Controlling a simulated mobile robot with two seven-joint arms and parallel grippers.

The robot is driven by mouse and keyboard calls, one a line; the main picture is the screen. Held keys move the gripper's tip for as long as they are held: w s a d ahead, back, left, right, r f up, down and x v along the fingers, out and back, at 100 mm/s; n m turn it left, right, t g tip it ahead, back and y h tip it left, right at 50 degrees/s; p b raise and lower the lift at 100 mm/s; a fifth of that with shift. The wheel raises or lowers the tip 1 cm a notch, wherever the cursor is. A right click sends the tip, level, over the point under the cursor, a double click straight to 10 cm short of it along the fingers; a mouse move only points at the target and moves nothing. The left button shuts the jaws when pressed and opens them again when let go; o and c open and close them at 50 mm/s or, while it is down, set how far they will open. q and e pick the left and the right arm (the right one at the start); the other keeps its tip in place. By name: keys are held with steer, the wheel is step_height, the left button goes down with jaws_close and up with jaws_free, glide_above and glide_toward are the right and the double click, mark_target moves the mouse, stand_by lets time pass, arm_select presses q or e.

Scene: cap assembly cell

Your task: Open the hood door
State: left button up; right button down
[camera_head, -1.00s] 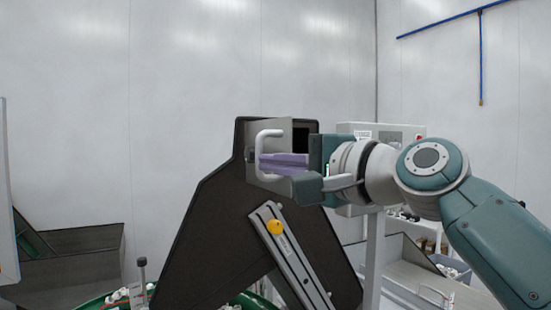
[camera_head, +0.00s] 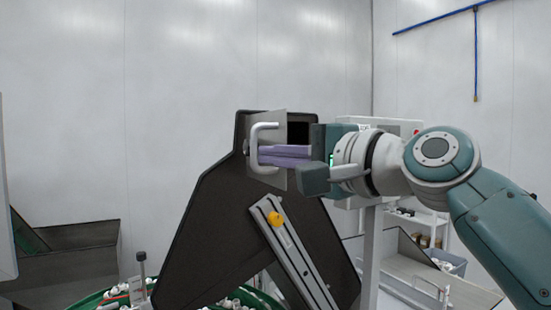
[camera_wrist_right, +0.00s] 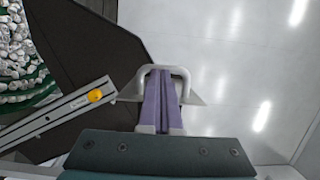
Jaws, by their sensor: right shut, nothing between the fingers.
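My left gripper is out of view.
A slanted metal rail with a yellow knob (camera_head: 275,218) is on the hood's front. Green bowls with white parts (camera_head: 112,301) lie below. A light control box on a post (camera_head: 370,250) stands behind my right wrist.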

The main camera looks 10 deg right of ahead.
steer(key=b+v, duration=0.4)
steer(key=v, duration=0.4)
steer(key=s+f+n+g+h+p, duration=0.6)
steer(key=s+f, duration=0.6)
steer(key=f, duration=0.4)
steer(key=s+d+f+n+g+h+p, duration=0.1)
steer(key=s+d+f+n+g, duration=0.1)
steer(key=s, duration=0.6)
steer(key=s+d+f+n+g+h+p, duration=0.1)
steer(key=s+d+f+n+g+p, duration=0.1)
steer(key=s+f+n+g, duration=0.2)
steer(key=s+n, duration=0.2)
steer(key=s, duration=0.2)
steer(key=shift+s+d+f+h, duration=0.35)
steer(key=shift+h, duration=0.05)
